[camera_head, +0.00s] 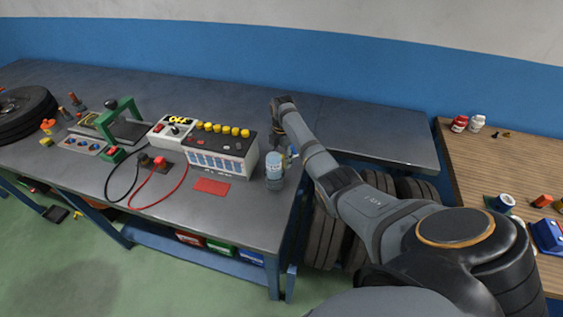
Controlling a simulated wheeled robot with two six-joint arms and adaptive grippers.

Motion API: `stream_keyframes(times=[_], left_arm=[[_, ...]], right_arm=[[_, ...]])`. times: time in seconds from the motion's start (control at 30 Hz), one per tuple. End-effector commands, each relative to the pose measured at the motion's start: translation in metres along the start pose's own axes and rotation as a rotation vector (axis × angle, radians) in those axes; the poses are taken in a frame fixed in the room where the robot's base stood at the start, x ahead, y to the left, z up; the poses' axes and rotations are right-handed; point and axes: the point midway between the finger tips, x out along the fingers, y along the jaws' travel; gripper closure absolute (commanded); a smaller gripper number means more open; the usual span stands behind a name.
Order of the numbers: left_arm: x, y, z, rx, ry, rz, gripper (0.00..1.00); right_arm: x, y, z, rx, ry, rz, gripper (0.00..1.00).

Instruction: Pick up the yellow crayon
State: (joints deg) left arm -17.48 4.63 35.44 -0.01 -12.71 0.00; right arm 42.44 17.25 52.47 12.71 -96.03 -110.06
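I cannot clearly make out a yellow crayon. My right arm reaches from the lower right over the grey workbench (235,225). My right gripper (289,154) is small and partly hidden, pointing down at the bench's right part. It is close beside a light-blue and grey can (274,170), and I cannot tell whether they touch. Whether its fingers are open or hold anything is too small to see. A small yellow-green piece (46,142) lies at the bench's left, its kind unclear. My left gripper is not in view.
A battery box with yellow caps (222,150) stands left of the can, with a red card (211,186) in front. A control box (172,131), a green-handled device (120,120) and a tyre (24,112) stand further left. A wooden table (495,165) is at right.

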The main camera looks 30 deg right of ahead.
Motion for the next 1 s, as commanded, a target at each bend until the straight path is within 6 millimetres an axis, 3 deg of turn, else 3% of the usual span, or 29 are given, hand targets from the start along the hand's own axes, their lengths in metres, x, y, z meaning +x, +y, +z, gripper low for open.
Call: stream_keyframes(times=[0.13, 0.5, 0.77, 0.87, 1.0], left_arm=[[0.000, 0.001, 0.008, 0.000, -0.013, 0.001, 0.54], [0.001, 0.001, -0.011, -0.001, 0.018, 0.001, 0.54], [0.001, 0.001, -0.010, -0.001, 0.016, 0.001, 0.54], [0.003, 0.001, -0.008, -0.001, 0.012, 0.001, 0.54], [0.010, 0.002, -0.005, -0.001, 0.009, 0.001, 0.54]], right_arm=[[0.000, 0.000, 0.000, 0.000, 0.000, 0.001, 0.51], [-0.001, 0.000, 0.000, 0.000, 0.000, 0.001, 1.00], [-0.003, 0.001, 0.000, 0.000, -0.001, 0.002, 1.00], [-0.015, 0.001, 0.001, 0.001, -0.002, 0.005, 1.00], [-0.046, 0.002, 0.001, 0.000, -0.002, 0.008, 1.00]])
